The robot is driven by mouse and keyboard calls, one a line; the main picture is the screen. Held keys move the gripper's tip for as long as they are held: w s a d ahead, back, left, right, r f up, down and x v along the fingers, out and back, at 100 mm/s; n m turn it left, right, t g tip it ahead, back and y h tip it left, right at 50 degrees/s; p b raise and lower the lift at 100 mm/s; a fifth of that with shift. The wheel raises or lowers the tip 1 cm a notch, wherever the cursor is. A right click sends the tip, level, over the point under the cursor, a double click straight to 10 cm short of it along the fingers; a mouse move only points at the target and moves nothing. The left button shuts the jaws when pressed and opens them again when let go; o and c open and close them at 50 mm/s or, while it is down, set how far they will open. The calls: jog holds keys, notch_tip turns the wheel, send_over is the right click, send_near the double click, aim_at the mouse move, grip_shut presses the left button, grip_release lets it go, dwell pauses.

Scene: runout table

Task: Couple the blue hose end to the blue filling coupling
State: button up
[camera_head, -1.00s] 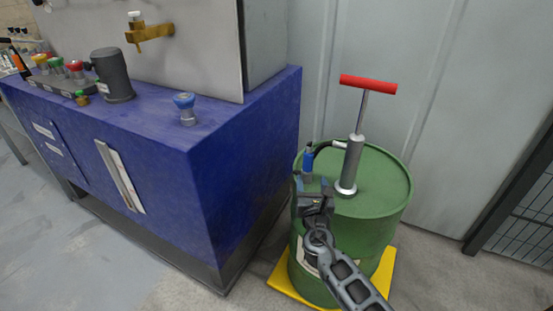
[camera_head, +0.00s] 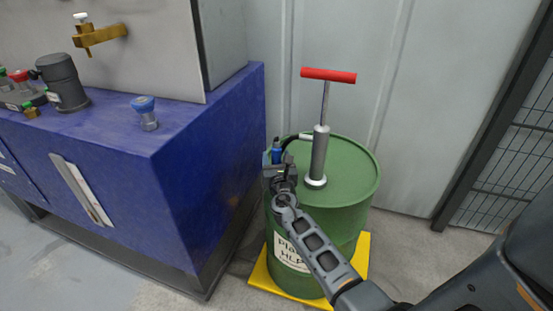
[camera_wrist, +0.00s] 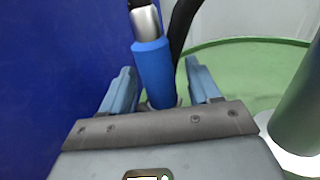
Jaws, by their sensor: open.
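The blue hose end (camera_head: 277,152) stands upright at the left edge of the green drum's top, with a black hose running to the hand pump. In the wrist view the blue hose end (camera_wrist: 153,72) lies between the two jaws, with a gap on each side. My gripper (camera_head: 274,164) is open around it; in the wrist view the gripper (camera_wrist: 160,88) shows both fingers apart. The blue filling coupling (camera_head: 146,112) stands on the blue cabinet top near its front right corner, apart from my gripper.
The green drum (camera_head: 345,170) carries a pump (camera_head: 319,155) with a red handle (camera_head: 328,75) and stands on a yellow base (camera_head: 262,279). The blue cabinet (camera_head: 205,185) is close on the left. A mesh fence (camera_head: 505,160) stands at right.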

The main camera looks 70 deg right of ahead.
jog(key=shift+c, duration=0.4)
jog(key=c, duration=1.1)
grip_shut()
jog(key=shift+r, duration=0.15)
